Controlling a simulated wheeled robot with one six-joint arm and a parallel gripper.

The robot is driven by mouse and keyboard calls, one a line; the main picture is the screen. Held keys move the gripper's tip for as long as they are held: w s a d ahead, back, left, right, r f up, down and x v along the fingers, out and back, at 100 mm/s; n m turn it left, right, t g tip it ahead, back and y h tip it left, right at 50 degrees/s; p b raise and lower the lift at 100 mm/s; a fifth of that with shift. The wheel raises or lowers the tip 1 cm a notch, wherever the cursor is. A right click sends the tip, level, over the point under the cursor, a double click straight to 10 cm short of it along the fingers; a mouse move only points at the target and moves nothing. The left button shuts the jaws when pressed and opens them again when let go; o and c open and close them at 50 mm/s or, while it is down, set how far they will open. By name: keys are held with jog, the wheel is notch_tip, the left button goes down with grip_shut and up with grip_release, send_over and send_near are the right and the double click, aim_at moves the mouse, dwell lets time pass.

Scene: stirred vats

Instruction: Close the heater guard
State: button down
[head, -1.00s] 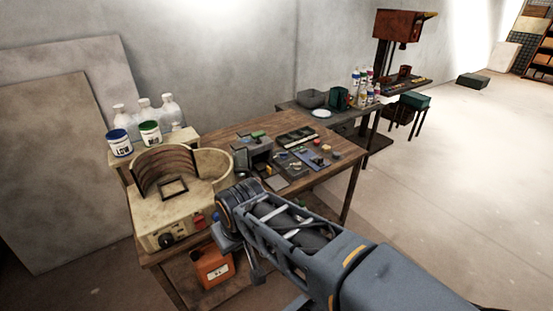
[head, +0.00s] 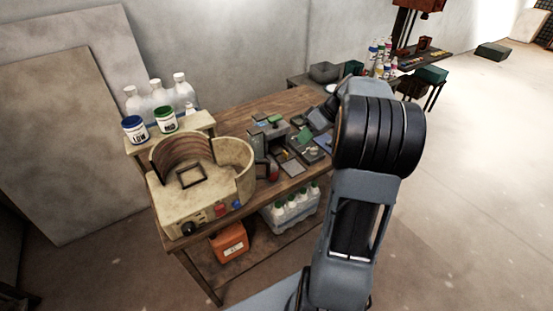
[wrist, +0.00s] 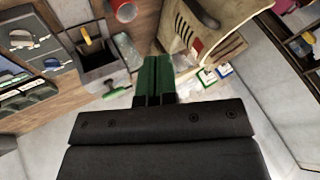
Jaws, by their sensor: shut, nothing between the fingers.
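The cream heater (head: 185,212) stands at the left end of the workbench in the head view. A brown ribbed curved wall (head: 170,150) and a cream curved wall (head: 240,168) rise around its top. A dark square frame (head: 191,177) sits between them. I cannot tell for sure which part is the guard. Part of the heater shows in the wrist view (wrist: 182,48), with a dark curved handle-like piece (wrist: 201,12) on it. My gripper (wrist: 157,62) has green fingers pressed together, empty, apparently above the bench. My arm hides its fingertips in the head view.
Jars (head: 134,129) and clear bottles (head: 160,98) stand on a raised shelf behind the heater. Small parts and trays (head: 290,160) crowd the bench to its right.

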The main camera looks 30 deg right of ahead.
jog(key=w+a+f+p, duration=0.1)
jog(key=a+f+p, duration=0.2)
jog(key=a+f, duration=0.4)
jog(key=shift+a+f, duration=0.25)
jog(key=shift+a, duration=0.75)
